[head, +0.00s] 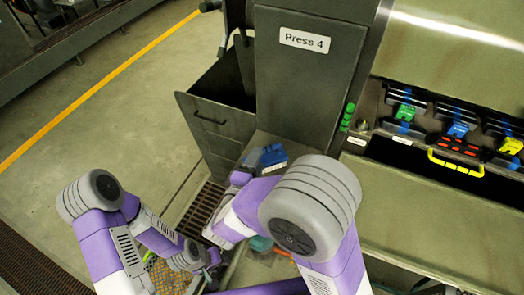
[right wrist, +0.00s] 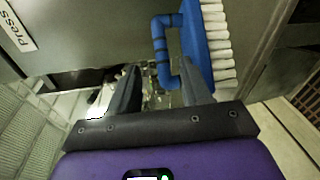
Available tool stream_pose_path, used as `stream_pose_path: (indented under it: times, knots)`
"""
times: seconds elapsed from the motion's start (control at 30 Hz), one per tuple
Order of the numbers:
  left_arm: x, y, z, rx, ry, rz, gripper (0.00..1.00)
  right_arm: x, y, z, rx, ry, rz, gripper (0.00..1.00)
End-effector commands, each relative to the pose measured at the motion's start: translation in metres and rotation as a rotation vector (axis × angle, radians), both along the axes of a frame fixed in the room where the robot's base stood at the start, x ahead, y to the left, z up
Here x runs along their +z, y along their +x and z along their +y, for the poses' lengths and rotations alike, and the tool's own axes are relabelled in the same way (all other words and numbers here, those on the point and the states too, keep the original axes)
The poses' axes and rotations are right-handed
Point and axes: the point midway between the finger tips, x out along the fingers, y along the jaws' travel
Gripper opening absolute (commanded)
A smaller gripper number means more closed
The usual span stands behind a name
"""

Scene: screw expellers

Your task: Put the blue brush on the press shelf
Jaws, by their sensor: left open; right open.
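The blue brush (head: 272,156) sits at the grey press shelf (head: 268,138) below the Press 4 panel in the head view. In the right wrist view the brush (right wrist: 195,40) has a blue back, white bristles and a bent blue handle. My right gripper (right wrist: 158,85) is open, with the handle showing between its fingers; I cannot tell whether they touch it. In the head view that gripper (head: 253,160) is just left of the brush, partly hidden by my arm. My left gripper (head: 208,276) is open low in the head view, away from the brush.
A dark open bin (head: 222,105) stands left of the press panel. A floor grate (head: 204,205) lies below it. Green, blue and yellow tagged parts (head: 460,130) line the machine at right. A teal item (head: 260,243) lies below my right arm.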

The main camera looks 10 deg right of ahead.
Motion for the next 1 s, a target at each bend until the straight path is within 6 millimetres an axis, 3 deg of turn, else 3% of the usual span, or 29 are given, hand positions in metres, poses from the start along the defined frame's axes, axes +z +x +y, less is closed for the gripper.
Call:
stream_pose_path:
  times: [0.2,0.37,1.0]
  knots:
    - [0.0,0.0,0.0,0.0,0.0,0.0,0.43,0.007,-0.036,0.021,0.003,0.0,-0.002,0.48]
    - [0.001,0.0,0.0,0.0,0.0,0.0,0.43,0.009,-0.05,0.028,0.0,0.0,-0.001,0.48]
    - [0.001,0.0,0.0,0.0,0.0,0.0,0.43,0.01,-0.053,0.03,-0.001,0.0,-0.001,0.48]
